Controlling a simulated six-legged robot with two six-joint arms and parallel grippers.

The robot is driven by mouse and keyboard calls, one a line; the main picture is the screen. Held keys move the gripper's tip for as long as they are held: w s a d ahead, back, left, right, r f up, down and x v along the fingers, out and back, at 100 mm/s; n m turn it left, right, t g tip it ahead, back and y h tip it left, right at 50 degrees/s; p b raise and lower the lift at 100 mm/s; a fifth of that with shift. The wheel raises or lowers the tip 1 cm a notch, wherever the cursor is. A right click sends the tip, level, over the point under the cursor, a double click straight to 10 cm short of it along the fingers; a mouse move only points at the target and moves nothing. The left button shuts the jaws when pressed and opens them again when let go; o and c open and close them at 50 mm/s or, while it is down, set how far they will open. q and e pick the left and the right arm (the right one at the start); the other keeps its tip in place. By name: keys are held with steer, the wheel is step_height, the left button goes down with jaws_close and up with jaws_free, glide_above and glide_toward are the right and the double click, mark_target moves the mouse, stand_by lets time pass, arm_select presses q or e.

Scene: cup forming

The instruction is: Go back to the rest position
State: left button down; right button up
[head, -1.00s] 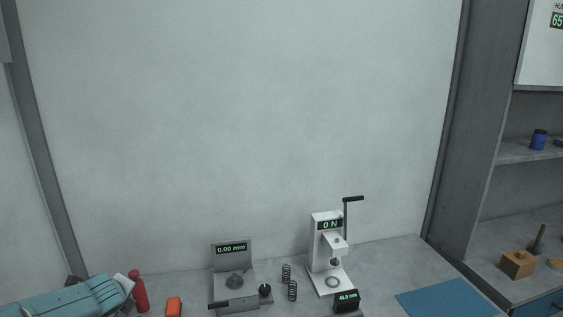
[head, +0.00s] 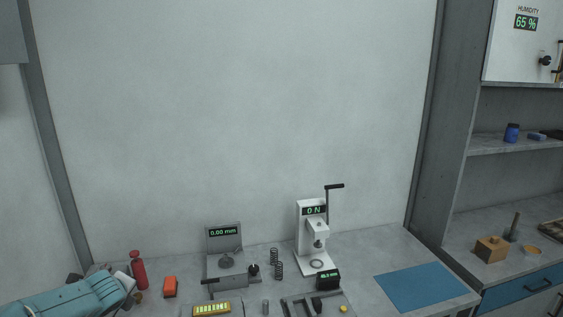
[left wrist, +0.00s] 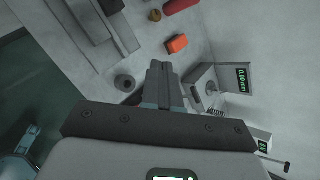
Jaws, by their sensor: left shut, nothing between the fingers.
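My left gripper (left wrist: 165,85) shows in the left wrist view with its fingers together and nothing between them. It is above the bench, near the gauge stand (left wrist: 232,78) with the 0.00 mm display and the orange block (left wrist: 177,44). In the head view my left arm comes in at the lower left, and the left fingers cannot be made out there. My right gripper is in neither view.
A blue mat (head: 425,287) lies bare at right. Shelves (head: 520,146) rise beyond it.

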arm_select(q)
steer(key=s+d+f+n+g+h, duration=0.2)
steer(key=s+d+f+n+h, duration=0.15)
steer(key=s+d+f, duration=0.45)
steer(key=s+d+f+n+g+h, duration=0.25)
steer(key=s+d+f+n, duration=0.2)
steer(key=d+f, duration=0.6)
steer(key=s+d+f+n+g, duration=0.1)
steer(key=s+d+f+n, duration=0.2)
steer(key=s+n, duration=0.2)
steer(key=s+d+f+n+g+h+b, duration=0.1)
steer(key=s+d+f+n, duration=0.2)
steer(key=s, duration=0.7)
steer(key=s+d+f+n+g, duration=0.1)
steer(key=s+d+f+n, duration=0.3)
steer(key=s+n, duration=0.4)
steer(key=shift+s+h, duration=0.35)
steer(key=shift+h, duration=0.05)
steer(key=shift+d+g, duration=0.1)
steer(key=shift+g, duration=0.15)
steer(key=shift+w, duration=0.15)
